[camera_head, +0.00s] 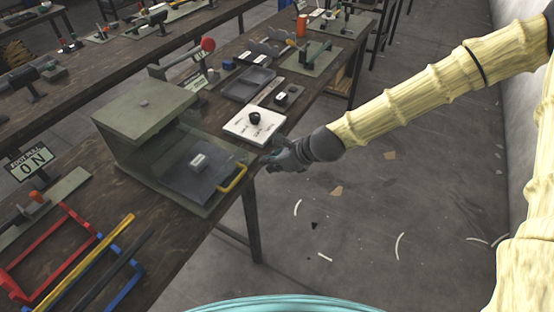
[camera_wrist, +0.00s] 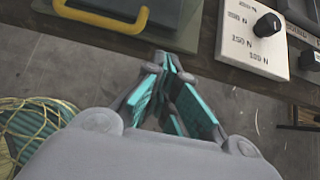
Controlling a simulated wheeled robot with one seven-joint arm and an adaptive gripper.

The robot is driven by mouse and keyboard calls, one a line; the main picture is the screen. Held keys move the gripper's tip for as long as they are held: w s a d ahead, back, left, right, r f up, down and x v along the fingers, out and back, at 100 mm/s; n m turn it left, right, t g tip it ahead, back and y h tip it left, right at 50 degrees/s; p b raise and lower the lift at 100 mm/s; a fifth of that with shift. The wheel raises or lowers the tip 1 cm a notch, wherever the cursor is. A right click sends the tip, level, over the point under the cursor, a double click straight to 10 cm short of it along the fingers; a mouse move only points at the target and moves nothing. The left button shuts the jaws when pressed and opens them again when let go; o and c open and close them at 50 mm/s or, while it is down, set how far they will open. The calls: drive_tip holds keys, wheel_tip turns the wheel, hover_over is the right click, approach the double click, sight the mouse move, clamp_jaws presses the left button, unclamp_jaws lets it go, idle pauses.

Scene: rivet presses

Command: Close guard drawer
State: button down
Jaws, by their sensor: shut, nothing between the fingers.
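The guard drawer is a dark flat tray (camera_head: 195,182) with a small light block on it, low in a grey-green box-shaped press (camera_head: 145,105). The tray sticks out in front of the box's top cover, toward the bench's front edge. Its yellow handle (camera_head: 233,178) is at its front edge; the handle also shows at the top left of the wrist view (camera_wrist: 100,16). My gripper (camera_head: 268,160) is just right of the handle, apart from it, by the bench edge. In the wrist view my gripper's fingers (camera_wrist: 172,62) meet at the tips and hold nothing.
A white control panel with a black knob (camera_head: 254,120) lies right of the press, close to my gripper. Grey trays (camera_head: 248,84) and a red-knobbed lever (camera_head: 207,45) stand farther back. Red, yellow and blue frames (camera_head: 60,250) lie at left. The floor at right is mostly clear.

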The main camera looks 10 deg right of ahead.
sight(245, 163)
drive_tip(key=shift+w+a+f+p, duration=0.35)
drive_tip(key=shift+w+a, duration=0.2)
drive_tip(key=shift+a, duration=0.25)
drive_tip(key=shift+w+a+f+p, duration=0.25)
drive_tip(key=shift+w+a+p, duration=0.1)
drive_tip(key=shift+w+a, duration=0.35)
drive_tip(key=shift+w+a+f+p, duration=0.35)
drive_tip(key=shift+w+a, duration=0.1)
drive_tip(key=shift+a, duration=0.4)
